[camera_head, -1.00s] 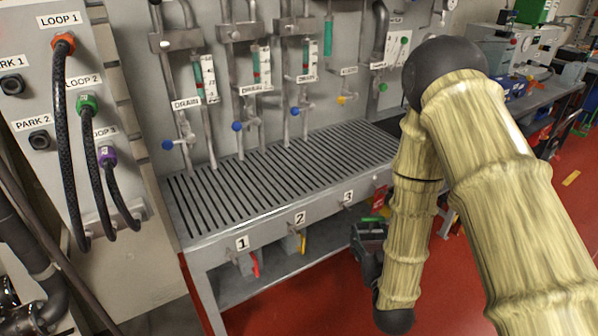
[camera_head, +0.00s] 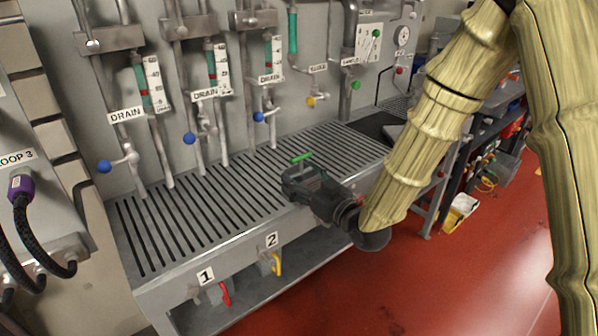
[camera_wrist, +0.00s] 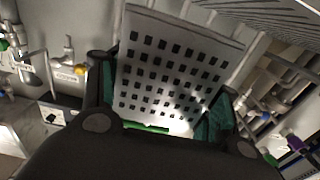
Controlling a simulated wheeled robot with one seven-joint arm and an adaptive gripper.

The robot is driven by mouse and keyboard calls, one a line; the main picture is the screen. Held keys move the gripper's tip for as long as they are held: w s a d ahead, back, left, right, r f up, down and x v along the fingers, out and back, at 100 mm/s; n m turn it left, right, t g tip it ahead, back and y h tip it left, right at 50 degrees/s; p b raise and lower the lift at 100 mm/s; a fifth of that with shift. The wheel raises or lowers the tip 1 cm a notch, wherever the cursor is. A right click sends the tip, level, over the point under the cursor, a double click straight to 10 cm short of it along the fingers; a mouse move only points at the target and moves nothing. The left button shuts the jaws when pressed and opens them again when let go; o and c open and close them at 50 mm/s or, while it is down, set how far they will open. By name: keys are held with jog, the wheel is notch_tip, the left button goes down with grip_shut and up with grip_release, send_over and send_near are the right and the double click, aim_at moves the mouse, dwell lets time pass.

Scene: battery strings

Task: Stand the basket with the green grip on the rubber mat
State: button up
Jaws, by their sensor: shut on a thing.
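My gripper (camera_head: 308,182) is shut on the basket with the green grip. The green grip (camera_head: 302,157) shows just above the fingers in the head view; the basket's body cannot be made out there. In the wrist view, the basket's pale wall with rows of square holes (camera_wrist: 165,70) lies beyond the green grip (camera_wrist: 147,128), between the two fingers. In the head view my gripper overlaps the right part of the slatted bench; its height above the slats is unclear. A dark flat patch (camera_head: 368,125) at the bench's far right end may be the rubber mat.
The slatted bench (camera_head: 160,255) has open room left of my gripper. Pipes with blue-knobbed valves (camera_head: 190,138) rise along the bench's back. Numbered taps with red and yellow handles (camera_head: 226,293) hang at its front. Hoses (camera_head: 30,230) stand at the left.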

jog(key=w, duration=0.4)
jog(key=w+d+p, duration=0.1)
jog(key=w, duration=0.3)
jog(key=w+f, duration=0.1)
jog(key=w, duration=0.3)
jog(key=shift+w+d+f, duration=0.1)
jog(key=shift+w+d, duration=0.15)
jog(key=shift+d, duration=0.05)
jog(key=shift+w+f+p, duration=0.1)
jog(key=shift+w+p, duration=0.15)
jog(key=shift+p, duration=0.05)
notch_tip(320, 180, down, 3)
jog(key=shift+f+p, duration=0.2)
jog(key=shift+p, duration=0.1)
jog(key=shift+s, duration=0.1)
jog(key=shift+f, duration=0.15)
jog(key=o, duration=1.1)
jog(key=shift+o, duration=0.2)
